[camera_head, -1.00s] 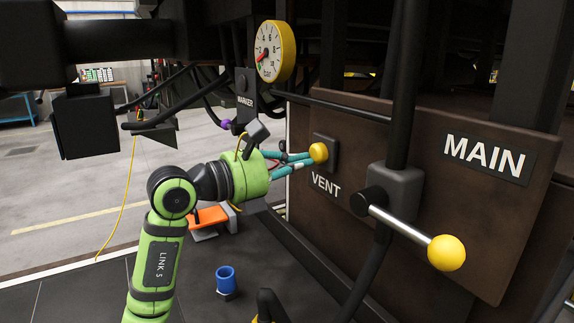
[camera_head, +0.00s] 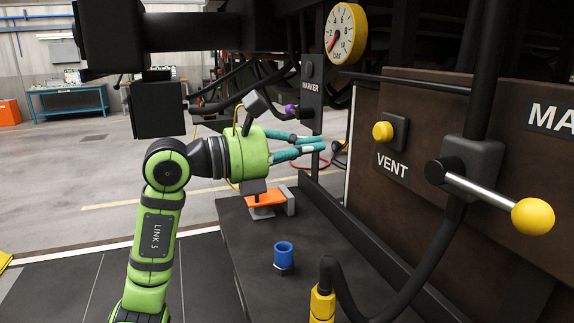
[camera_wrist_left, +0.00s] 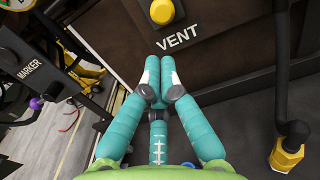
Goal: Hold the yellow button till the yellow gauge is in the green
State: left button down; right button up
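The yellow button (camera_head: 383,131) sits on a dark box on the brown panel, above the word VENT. It also shows at the top of the left wrist view (camera_wrist_left: 162,12). My left gripper (camera_head: 322,142) has its teal fingers pointing at the panel, left of the button and apart from it. In the left wrist view its fingertips (camera_wrist_left: 160,66) lie together below the VENT label, with nothing between them. The yellow gauge (camera_head: 346,34) hangs above. Its red needle points to the lower left; I cannot make out a green band. My right gripper is not seen.
A lever with a yellow ball (camera_head: 533,216) juts out right of the button. A black hose with a yellow fitting (camera_head: 322,305) rises in front. A blue cup (camera_head: 284,254) and an orange-topped block (camera_head: 264,198) stand on the dark deck. Free room lies left.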

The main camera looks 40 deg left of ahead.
pick_arm(q)
jog(key=v, duration=0.2)
jog(key=shift+s+a+b, duration=0.2)
jog(key=shift+s+b, duration=0.15)
jog(key=shift+b, duration=0.05)
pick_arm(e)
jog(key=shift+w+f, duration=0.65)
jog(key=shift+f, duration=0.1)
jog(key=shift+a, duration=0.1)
pick_arm(q)
jog(key=shift+s, duration=0.1)
